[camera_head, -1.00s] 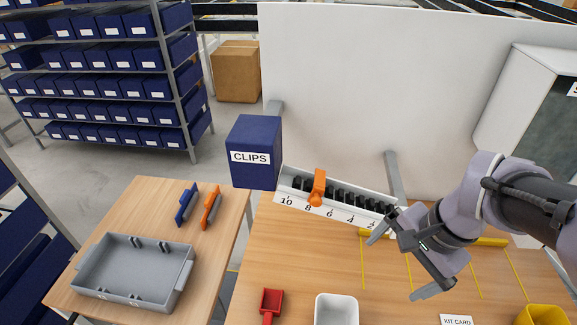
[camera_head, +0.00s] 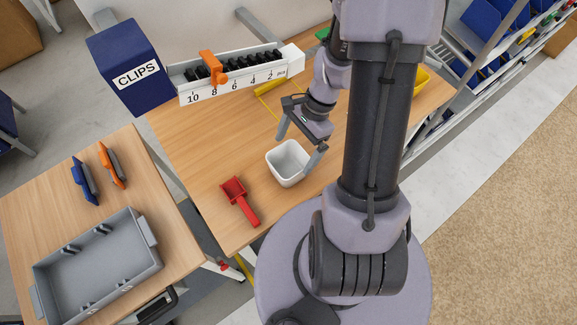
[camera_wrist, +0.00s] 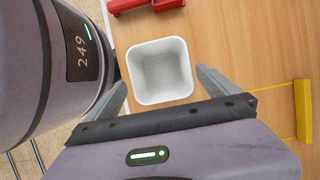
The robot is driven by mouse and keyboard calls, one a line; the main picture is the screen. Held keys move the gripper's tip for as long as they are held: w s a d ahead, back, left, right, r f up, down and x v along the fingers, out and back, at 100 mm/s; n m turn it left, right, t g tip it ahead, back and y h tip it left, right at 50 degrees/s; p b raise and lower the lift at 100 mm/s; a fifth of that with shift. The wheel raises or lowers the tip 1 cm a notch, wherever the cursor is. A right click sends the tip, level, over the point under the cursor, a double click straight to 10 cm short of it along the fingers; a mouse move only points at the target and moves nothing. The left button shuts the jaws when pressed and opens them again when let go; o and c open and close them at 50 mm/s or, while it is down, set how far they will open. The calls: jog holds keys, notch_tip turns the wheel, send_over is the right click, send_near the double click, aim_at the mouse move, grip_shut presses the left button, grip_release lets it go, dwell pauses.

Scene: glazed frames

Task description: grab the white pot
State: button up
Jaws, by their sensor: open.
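The white pot (camera_head: 286,165) stands upright on the wooden table, near its front edge in the head view. It is square with rounded corners and looks empty inside. In the wrist view the white pot (camera_wrist: 160,72) lies just beyond and between the two fingers. My gripper (camera_head: 299,143) is open, with one finger on each side of the pot in the head view. In the wrist view my gripper (camera_wrist: 162,88) has its fingertips near the pot's lower part. Whether either finger touches the pot I cannot tell.
A red scoop (camera_head: 239,200) lies left of the pot. A white numbered rack (camera_head: 235,80) with black clips and an orange slider stands behind, beside the blue CLIPS box (camera_head: 128,68). A grey tray (camera_head: 98,268) sits on the left table. A yellow bin (camera_head: 420,80) is at right.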

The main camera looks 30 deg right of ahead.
aim_at(285, 169)
jog(key=b+x, duration=0.1)
jog(key=x, duration=0.3)
jog(key=shift+w+a+f, duration=0.1)
jog(key=shift+a, duration=0.2)
jog(key=shift+f+b, duration=0.2)
jog(key=shift+b, duration=0.2)
jog(key=c, duration=1.2)
